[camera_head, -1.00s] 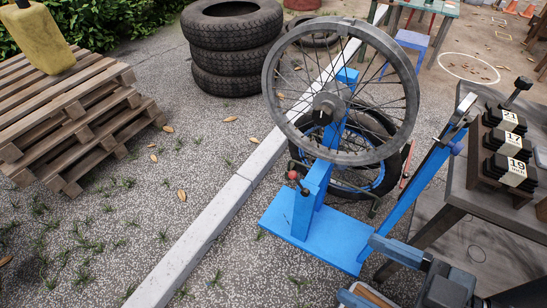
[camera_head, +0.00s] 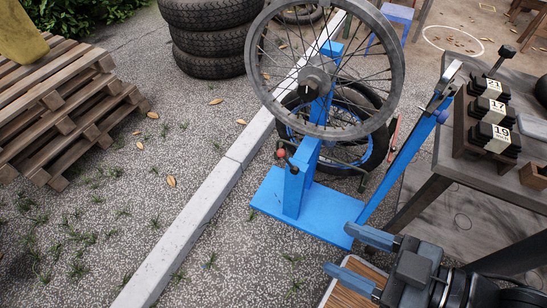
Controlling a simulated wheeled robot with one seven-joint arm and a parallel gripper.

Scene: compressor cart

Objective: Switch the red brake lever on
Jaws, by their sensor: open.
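The brake lever is a short dark lever with a red knob (camera_head: 281,153) on the blue post of a wheel stand. The blue stand (camera_head: 325,215) holds a large spoked wheel (camera_head: 262,75) upright above its flat base. My gripper (camera_head: 338,249) is at the lower right, with its two blue fingers apart and nothing between them. It is to the right of and below the lever in the picture, clear of it. The fingers point left, close to the right edge of the stand's base.
A workbench (camera_head: 500,185) with numbered black blocks (camera_head: 491,110) stands at the right. A slanted blue bar (camera_head: 405,160) rises beside the stand. A pale kerb (camera_head: 205,205) runs behind it. Tyres (camera_head: 208,45) and pallets (camera_head: 75,110) are farther back. Paving left of the stand is open.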

